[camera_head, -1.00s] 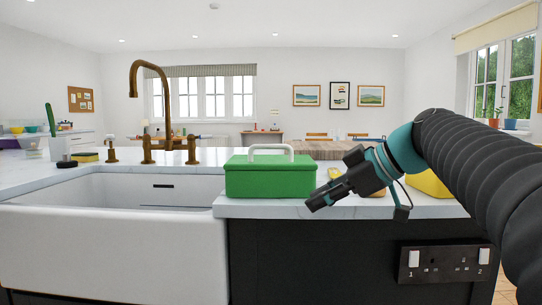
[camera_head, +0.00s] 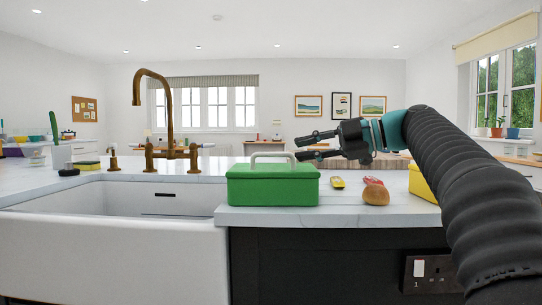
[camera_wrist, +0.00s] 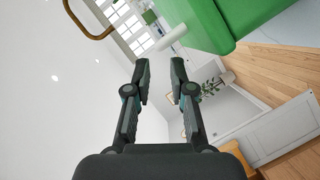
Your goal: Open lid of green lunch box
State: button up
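The green lunch box (camera_head: 272,188) stands on the white countertop at the sink's right side, with its lid closed. Its white handle (camera_head: 272,156) stands up on top. My gripper (camera_head: 305,146) is above and just right of the box, pointing left, with its two fingers apart and nothing between them. In the wrist view my gripper (camera_wrist: 158,68) also shows open and empty. The green box (camera_wrist: 205,25) fills the upper part there, with the white handle (camera_wrist: 172,38) just beyond the fingertips.
A white sink (camera_head: 120,200) with a brass tap (camera_head: 168,120) lies left of the box. A brown round item (camera_head: 375,194), a small yellow and red item (camera_head: 337,182) and a yellow box (camera_head: 422,186) stand to the right. The counter's front edge is close below the box.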

aim_at(279, 154)
jog(key=x, duration=0.8)
jog(key=shift+a, duration=0.15)
jog(key=shift+c, duration=0.3)
grip_shut()
